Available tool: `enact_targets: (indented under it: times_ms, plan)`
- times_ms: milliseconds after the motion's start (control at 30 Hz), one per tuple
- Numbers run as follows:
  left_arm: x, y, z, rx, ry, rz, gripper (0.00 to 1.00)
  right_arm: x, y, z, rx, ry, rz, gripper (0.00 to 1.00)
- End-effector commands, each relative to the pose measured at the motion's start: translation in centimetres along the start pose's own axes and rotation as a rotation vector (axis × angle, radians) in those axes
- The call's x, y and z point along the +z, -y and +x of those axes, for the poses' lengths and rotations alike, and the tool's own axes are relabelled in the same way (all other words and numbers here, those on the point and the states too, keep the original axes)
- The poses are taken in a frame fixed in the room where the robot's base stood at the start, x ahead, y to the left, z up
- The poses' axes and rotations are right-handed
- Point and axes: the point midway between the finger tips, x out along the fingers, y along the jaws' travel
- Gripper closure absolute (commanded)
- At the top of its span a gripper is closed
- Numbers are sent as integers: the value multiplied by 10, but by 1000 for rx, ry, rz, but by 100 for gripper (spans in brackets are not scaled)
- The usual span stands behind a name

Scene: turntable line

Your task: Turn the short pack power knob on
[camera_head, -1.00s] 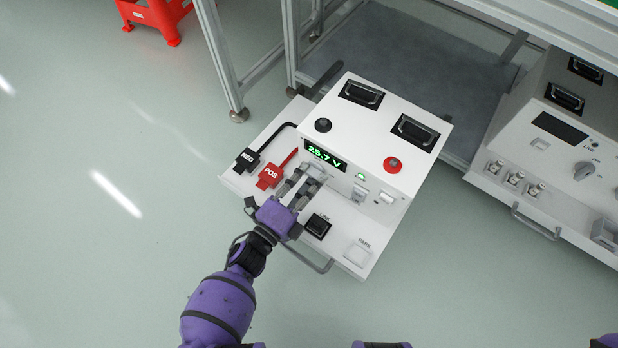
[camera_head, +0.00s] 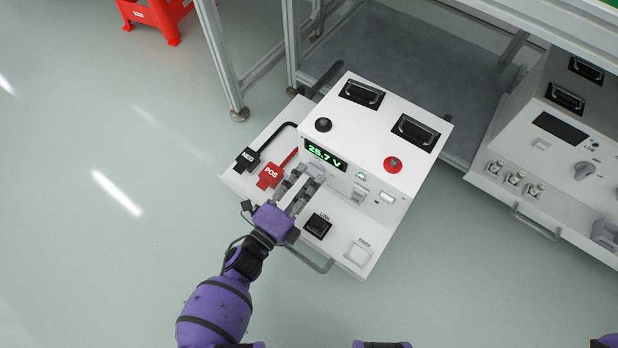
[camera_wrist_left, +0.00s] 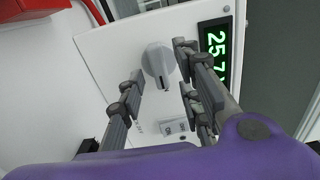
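The white pack (camera_head: 352,228) with a green display (camera_head: 325,156) reading 25.7 V stands on the left. Its grey-white round knob (camera_wrist_left: 158,62) shows in the left wrist view, with a dark mark on its lower edge. In the head view my fingers largely cover the knob. My left gripper (camera_head: 306,178) is open at the pack's front face, and in the wrist view the knob lies between its spread fingertips (camera_wrist_left: 158,60). I cannot tell whether either finger touches it. My right gripper is not in view.
Black NEG (camera_head: 247,158) and red POS (camera_head: 270,176) plugs lie left of the fingers. A black LINK block (camera_head: 318,225) is close to the right, with a pale PARK block (camera_head: 358,254) beyond. A second white unit (camera_head: 560,150) stands at right. Open floor lies left.

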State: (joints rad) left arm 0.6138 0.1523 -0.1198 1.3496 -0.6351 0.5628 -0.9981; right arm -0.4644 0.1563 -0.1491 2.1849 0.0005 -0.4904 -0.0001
Motion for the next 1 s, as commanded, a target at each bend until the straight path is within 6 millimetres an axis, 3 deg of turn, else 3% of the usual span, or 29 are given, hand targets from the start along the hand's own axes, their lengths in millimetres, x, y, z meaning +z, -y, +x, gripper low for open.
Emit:
enact_targets:
  times_ms: [300,500,700,1000]
  plan:
    - [0,-1,-68,4,0,1,68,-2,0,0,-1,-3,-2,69]
    - [0,0,-98,2,1,0,68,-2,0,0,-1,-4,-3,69]
    - [0,0,-108,0,0,0,68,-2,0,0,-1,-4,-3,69]
    - [0,0,-108,1,0,0,68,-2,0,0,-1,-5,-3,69]
